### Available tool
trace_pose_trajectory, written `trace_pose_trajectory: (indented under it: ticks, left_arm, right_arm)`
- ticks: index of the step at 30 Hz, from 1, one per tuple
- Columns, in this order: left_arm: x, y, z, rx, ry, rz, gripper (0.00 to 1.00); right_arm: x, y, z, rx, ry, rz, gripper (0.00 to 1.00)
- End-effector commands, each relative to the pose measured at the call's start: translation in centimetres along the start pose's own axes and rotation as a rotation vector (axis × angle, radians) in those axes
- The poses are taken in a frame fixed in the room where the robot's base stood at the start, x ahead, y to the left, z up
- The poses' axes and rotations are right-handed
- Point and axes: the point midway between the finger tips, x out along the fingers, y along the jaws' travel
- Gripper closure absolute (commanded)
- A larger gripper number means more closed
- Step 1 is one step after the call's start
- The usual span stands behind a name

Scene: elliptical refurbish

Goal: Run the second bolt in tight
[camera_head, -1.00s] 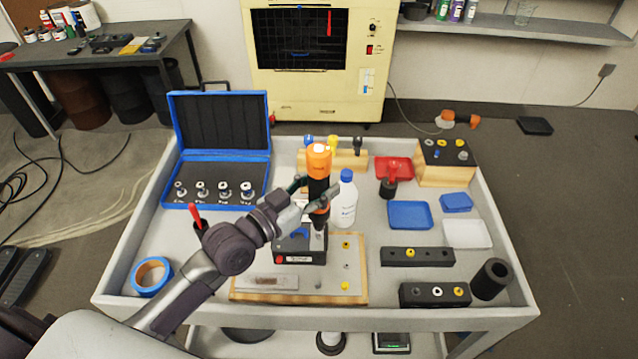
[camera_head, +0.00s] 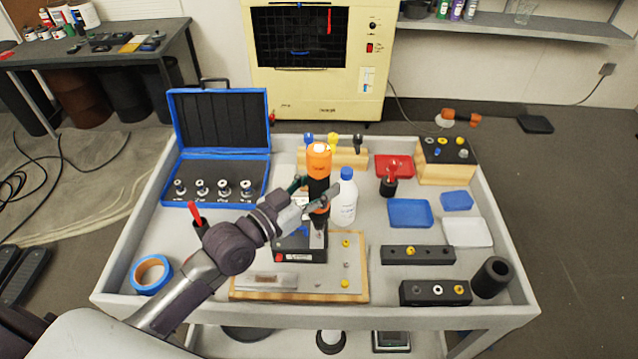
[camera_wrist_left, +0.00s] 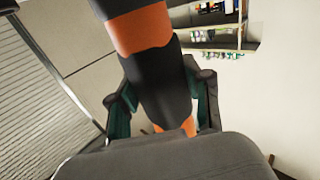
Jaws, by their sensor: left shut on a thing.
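The tool's body also shows between the fingers in the left wrist view (camera_wrist_left: 160,85). The second bolt cannot be made out; the tool's tip and the gripper hide that spot. Yellow and grey fasteners sit in a column on the board's right side, the top one yellow (camera_head: 346,243). My right gripper is not in view.
A white bottle (camera_head: 345,200) stands close behind the tool. An open blue case (camera_head: 217,180) is at the back left, with blue tape (camera_head: 151,274) at the front left. Black blocks (camera_head: 417,255), a black cup (camera_head: 492,279) and trays (camera_head: 410,214) fill the right side.

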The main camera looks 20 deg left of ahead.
Motion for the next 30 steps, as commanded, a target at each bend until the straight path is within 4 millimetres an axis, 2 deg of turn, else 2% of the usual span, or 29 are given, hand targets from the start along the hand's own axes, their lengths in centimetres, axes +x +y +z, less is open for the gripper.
trace_pose_trajectory:
  ticks: [20,30]
  left_arm:
    - [0.0,0.0,0.3,-0.001,-0.004,0.000,1.00]
    - [0.0,0.0,-1.1,0.000,-0.003,0.000,1.00]
  right_arm:
    - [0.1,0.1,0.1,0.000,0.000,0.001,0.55]
    - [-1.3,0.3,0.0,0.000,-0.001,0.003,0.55]
